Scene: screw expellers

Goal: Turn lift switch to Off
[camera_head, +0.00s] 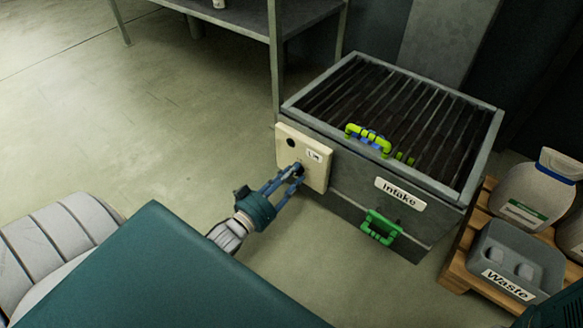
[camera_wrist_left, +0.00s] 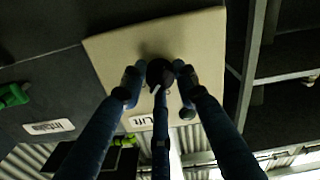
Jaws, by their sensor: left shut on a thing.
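The lift switch is a dark round knob (camera_wrist_left: 160,72) on a cream panel (camera_head: 316,173) fixed to the side of the grey intake box. The panel also shows in the left wrist view (camera_wrist_left: 205,45). My left gripper (camera_head: 297,170) is shut on the knob, with its blue fingers around it in the left wrist view (camera_wrist_left: 159,80). A white mark shows on the knob's rim. In the head view the fingers mostly hide the knob. A "Lift" label (camera_wrist_left: 142,120) and a dark round spot (camera_head: 291,143) are on the panel. My right gripper is not in view.
The intake box (camera_head: 345,181) has a slatted top, a yellow-green handle (camera_head: 367,138) and a green handle (camera_head: 381,227). A metal table (camera_head: 245,14) stands behind. A wooden pallet (camera_head: 456,262) with a waste bin (camera_head: 500,282) and jugs stands right. Floor at left is clear.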

